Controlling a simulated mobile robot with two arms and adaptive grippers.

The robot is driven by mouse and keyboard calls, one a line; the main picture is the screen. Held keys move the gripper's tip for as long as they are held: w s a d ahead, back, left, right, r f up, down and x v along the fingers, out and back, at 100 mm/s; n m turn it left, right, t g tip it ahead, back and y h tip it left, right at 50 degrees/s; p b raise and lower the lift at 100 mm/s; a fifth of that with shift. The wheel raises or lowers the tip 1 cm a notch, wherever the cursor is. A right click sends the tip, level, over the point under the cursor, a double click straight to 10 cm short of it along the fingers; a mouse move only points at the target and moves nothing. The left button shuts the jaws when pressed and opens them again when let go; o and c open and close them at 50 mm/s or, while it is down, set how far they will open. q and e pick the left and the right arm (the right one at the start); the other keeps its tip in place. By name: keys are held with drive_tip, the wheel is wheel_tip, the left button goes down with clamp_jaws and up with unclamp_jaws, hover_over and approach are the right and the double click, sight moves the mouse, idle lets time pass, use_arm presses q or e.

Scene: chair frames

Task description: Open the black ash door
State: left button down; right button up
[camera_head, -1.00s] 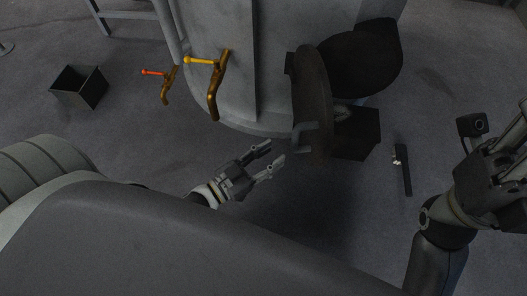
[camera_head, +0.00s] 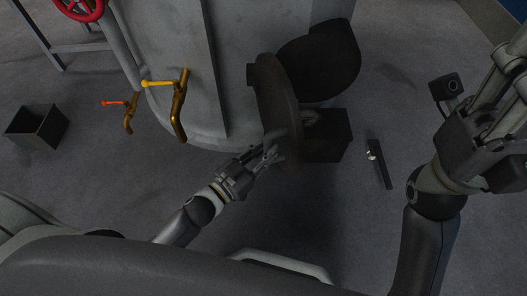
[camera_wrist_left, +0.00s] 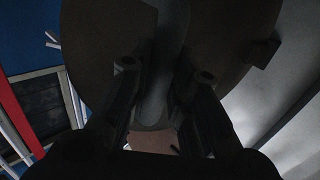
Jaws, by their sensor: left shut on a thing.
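The black ash door (camera_head: 272,88) is a dark round plate, seen nearly edge-on at the front of the large grey cylindrical vessel (camera_head: 230,50). It also fills the top of the left wrist view (camera_wrist_left: 100,40). My left gripper (camera_head: 270,152) is shut on the door's grey handle (camera_wrist_left: 162,75), which runs between the two fingers in the wrist view. The fingers hide most of the handle in the head view. My right gripper (camera_head: 505,95) is raised at the right, away from the door; its fingers do not show clearly.
Two brass taps, one with a yellow lever (camera_head: 180,105) and one with a red tip (camera_head: 130,112), stick out left of the door. A dark round part (camera_head: 320,60) and a black box (camera_head: 328,135) are right of it. A small black tool (camera_head: 378,163) lies on the floor.

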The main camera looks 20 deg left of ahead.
use_arm(q)
drive_tip(key=s+a+p, duration=0.1)
drive_tip(key=a, duration=0.5)
drive_tip(key=shift+s+a+p, duration=0.25)
drive_tip(key=shift+s+p, duration=0.15)
drive_tip(key=c, duration=1.3)
unclamp_jaws()
drive_tip(key=shift+d, duration=0.1)
drive_tip(key=shift+o, duration=0.2)
drive_tip(key=v, duration=1.2)
